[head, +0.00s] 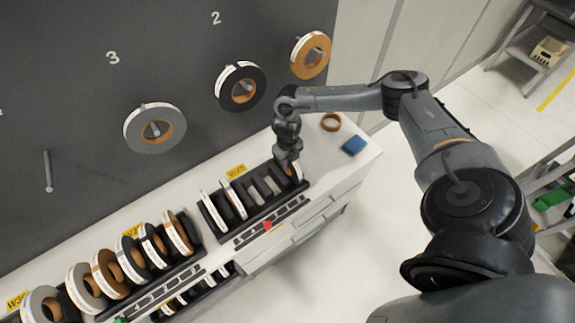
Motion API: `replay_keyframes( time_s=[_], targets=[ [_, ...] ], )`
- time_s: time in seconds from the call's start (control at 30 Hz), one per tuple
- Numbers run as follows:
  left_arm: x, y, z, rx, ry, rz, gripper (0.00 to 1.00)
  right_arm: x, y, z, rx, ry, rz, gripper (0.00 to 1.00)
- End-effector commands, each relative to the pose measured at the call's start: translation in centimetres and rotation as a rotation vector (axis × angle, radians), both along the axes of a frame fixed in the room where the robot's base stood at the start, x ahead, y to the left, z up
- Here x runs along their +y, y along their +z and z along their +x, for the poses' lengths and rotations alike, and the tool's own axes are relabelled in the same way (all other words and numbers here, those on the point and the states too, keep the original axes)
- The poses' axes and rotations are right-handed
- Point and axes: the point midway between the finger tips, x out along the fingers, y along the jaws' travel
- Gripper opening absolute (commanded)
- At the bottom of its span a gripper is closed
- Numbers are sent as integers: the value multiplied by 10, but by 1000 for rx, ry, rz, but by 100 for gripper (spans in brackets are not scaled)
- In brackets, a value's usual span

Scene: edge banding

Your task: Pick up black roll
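A black roll (240,87) with a tan core hangs on the wall peg under the number 2. More black-sided rolls (129,252) stand upright in the rack at the lower left. My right gripper (290,162) points down at the right end of the nearer-right rack (262,212). A narrow roll (298,173), showing a pale edge and a bit of tan, stands right at its fingertips. The roll's colour is mostly hidden, and whether the fingers are around it or closed on it cannot be made out. My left gripper is not in view.
A grey roll (155,130) and a tan roll (310,55) hang on the wall. A tan ring (331,122) and a blue block (354,145) lie on the white counter (335,160). The right rack has several empty slots. Open floor lies right of the counter.

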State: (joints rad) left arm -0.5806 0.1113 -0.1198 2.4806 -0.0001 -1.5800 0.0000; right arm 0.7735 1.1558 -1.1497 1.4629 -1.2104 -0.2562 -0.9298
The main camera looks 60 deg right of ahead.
Motion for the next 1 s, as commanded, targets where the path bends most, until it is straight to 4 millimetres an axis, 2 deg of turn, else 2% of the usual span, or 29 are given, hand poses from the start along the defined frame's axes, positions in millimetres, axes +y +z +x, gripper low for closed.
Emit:
replay_keyframes(
  time_s=[0.03, 0.13, 0.57, 0.67, 1.0],
  targets=[
    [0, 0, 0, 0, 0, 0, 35, 0, 0, 0, 0, 0, 0, 16],
    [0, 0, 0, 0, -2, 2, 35, 0, 0, 0, 0, 0, 0, 0],
    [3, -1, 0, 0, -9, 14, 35, 0, 6, 1, -2, 0, 0, 0],
    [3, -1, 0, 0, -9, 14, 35, 0, 16, 2, -5, 0, 1, 0],
    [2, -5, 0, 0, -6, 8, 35, 0, 72, 1, -3, 0, 0, 0]
  ],
)
